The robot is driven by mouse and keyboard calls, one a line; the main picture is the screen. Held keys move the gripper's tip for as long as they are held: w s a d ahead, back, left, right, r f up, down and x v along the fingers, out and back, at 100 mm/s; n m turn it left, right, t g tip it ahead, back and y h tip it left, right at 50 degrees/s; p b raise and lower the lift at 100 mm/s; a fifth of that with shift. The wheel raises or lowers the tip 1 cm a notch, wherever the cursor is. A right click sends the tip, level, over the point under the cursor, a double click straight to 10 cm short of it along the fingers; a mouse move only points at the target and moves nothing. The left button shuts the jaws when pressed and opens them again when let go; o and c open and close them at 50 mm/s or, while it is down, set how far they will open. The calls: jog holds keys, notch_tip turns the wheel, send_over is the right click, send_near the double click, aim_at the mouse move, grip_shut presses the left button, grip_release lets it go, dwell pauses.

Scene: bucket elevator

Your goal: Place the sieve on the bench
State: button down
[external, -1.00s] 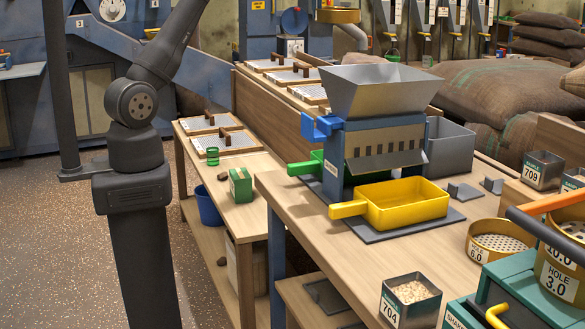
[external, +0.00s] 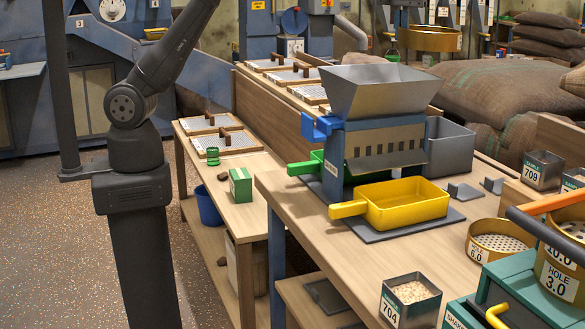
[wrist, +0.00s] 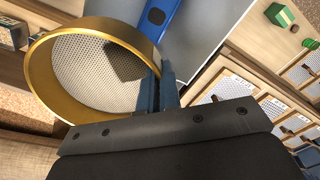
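The sieve (wrist: 95,75) is a round, brass-coloured ring with a fine mesh floor. In the wrist view, my gripper (wrist: 159,88) is shut on the near right part of its rim. In the external view the sieve (external: 433,39) hangs in the air at the top, behind and right of the hopper in the picture. The gripper's closing point is hard to see there. The wooden bench (external: 290,212) carries the hopper machine (external: 375,90) and has bare wood at its front left.
A yellow scoop tray (external: 405,203) stands before the machine. On the right are another sieve (external: 497,241), a sieve marked 3.0 (external: 560,275), a green shaker (external: 512,290) and tin 704 (external: 410,300). Sacks (external: 510,95) lie behind.

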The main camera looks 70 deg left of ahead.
jog(key=s+d+m, duration=0.4)
jog(key=s+d, duration=2.4)
jog(key=d, duration=0.2)
send_over(396, 254)
notch_tip(396, 254, down, 33)
jog(key=shift+f, duration=2)
jog(key=shift+f, duration=0.1)
jog(key=c, duration=1.6)
grip_release()
jog(key=shift+c, duration=0.2)
